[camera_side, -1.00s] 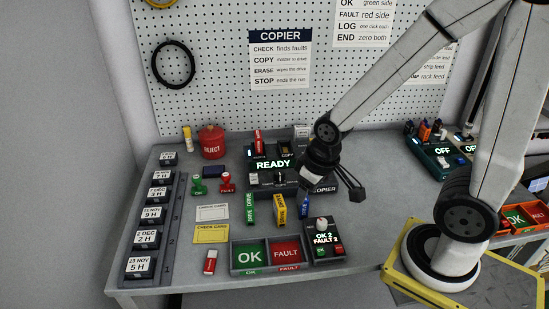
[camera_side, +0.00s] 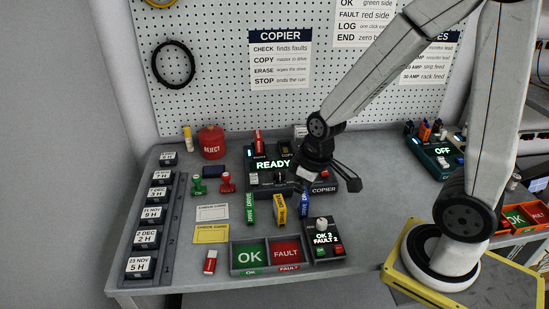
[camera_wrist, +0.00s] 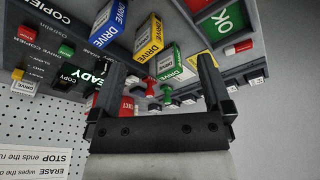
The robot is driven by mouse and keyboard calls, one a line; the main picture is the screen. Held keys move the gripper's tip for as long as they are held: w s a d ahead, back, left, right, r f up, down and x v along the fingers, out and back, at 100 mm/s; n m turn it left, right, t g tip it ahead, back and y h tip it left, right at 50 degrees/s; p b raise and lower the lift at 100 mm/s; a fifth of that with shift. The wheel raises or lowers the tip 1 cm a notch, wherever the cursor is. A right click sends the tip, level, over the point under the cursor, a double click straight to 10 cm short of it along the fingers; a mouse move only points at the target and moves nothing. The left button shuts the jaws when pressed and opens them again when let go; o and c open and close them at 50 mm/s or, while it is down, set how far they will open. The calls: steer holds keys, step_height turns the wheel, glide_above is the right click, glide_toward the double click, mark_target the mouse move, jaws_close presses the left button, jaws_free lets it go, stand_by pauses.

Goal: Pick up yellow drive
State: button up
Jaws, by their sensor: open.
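The yellow drive (camera_side: 279,206) stands upright on the table in front of the copier, between the green drive (camera_side: 250,208) and the blue drive (camera_side: 305,205). In the wrist view the yellow drive (camera_wrist: 149,38) is near the top middle, beyond my fingertips, with the blue drive (camera_wrist: 108,22) to its left and the green drive (camera_wrist: 171,62) to its right. My gripper (camera_side: 326,186) is open and empty, above and to the right of the yellow drive in the side view. In the wrist view the gap of my gripper (camera_wrist: 160,64) lines up nearest the green drive.
The copier (camera_side: 273,167) reads READY behind the drives. Red (camera_side: 227,181) and green (camera_side: 198,186) stamps stand at left. The table right of the counter box is clear.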

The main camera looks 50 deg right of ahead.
mark_target(281, 200)
steer(key=shift+w+d+f+n+y, duration=0.45)
steer(key=shift+w+f+n, duration=0.3)
steer(key=shift+w+n, duration=0.45)
steer(key=shift+w+d+f+n+y, duration=0.2)
steer(key=shift+w+d+f+n, duration=0.6)
steer(key=shift+n, duration=0.65)
steer(key=shift+w+d+f+n+y, duration=0.35)
steer(key=shift+w+f+n, duration=0.3)
steer(key=shift+w+n, duration=0.6)
steer(key=shift+s+a+f, duration=0.1)
steer(key=shift+x, duration=1.2)
steer(key=shift+a+x, duration=0.2)
steer(key=shift+x, duration=2.4)
steer(key=shift+s, duration=0.15)
steer(key=c, duration=1.1)
